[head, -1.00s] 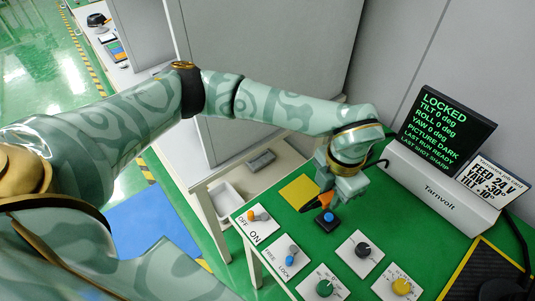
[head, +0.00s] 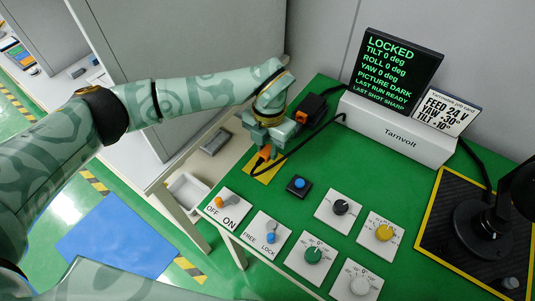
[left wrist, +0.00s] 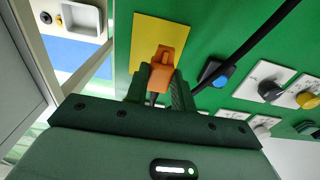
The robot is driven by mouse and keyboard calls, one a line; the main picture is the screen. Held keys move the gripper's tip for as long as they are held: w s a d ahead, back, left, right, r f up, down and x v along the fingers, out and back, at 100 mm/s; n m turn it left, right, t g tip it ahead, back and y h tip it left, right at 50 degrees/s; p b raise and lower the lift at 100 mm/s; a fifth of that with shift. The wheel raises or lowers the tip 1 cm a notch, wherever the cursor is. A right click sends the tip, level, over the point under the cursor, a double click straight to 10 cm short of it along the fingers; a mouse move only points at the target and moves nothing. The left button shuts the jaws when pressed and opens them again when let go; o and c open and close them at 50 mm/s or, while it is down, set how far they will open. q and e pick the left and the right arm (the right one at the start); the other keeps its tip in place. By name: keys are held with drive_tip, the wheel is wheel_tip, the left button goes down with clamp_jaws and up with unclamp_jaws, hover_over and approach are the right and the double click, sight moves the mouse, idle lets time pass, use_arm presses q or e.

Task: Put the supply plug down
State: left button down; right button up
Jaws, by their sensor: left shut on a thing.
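The supply plug (head: 264,153) is orange with a black cable. My left gripper (head: 262,146) is shut on it, and it also shows between the fingers in the left wrist view (left wrist: 161,68). The plug is over the yellow patch (head: 262,174) on the green bench. In the left wrist view, its front end overlaps the yellow patch (left wrist: 148,30). I cannot tell whether the plug touches the patch. The cable runs from the plug toward the white Tarnvolt unit (head: 395,130). My right gripper is not in view.
A black box with an orange face (head: 311,108) stands behind the gripper. A black block with a blue button (head: 298,187) is right of the patch. Several knob and switch plates fill the front of the bench. The screen (head: 397,62) reads LOCKED.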

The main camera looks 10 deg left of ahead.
sight(267, 154)
use_arm(q)
drive_tip(key=shift+w+a+f, duration=0.15)
drive_tip(key=shift+w+f, duration=0.25)
drive_tip(key=shift+f, duration=0.15)
wheel_tip(267, 154, down, 4)
drive_tip(key=shift+w+r+b, duration=0.1)
drive_tip(key=shift+r+b, duration=0.15)
drive_tip(key=shift+b, duration=0.7)
drive_tip(key=shift+r, duration=0.2)
drive_tip(key=c, duration=1.2)
unclamp_jaws()
drive_tip(key=shift+f, duration=0.15)
drive_tip(key=r+p, duration=0.1)
drive_tip(key=r, duration=0.3)
drive_tip(key=r+p, duration=0.1)
drive_tip(key=r, duration=0.2)
drive_tip(key=r+p, duration=0.1)
drive_tip(key=r, duration=0.3)
drive_tip(key=shift+w+r+p, duration=0.25)
drive_tip(key=shift+r+p, duration=0.1)
drive_tip(key=shift+r, duration=0.3)
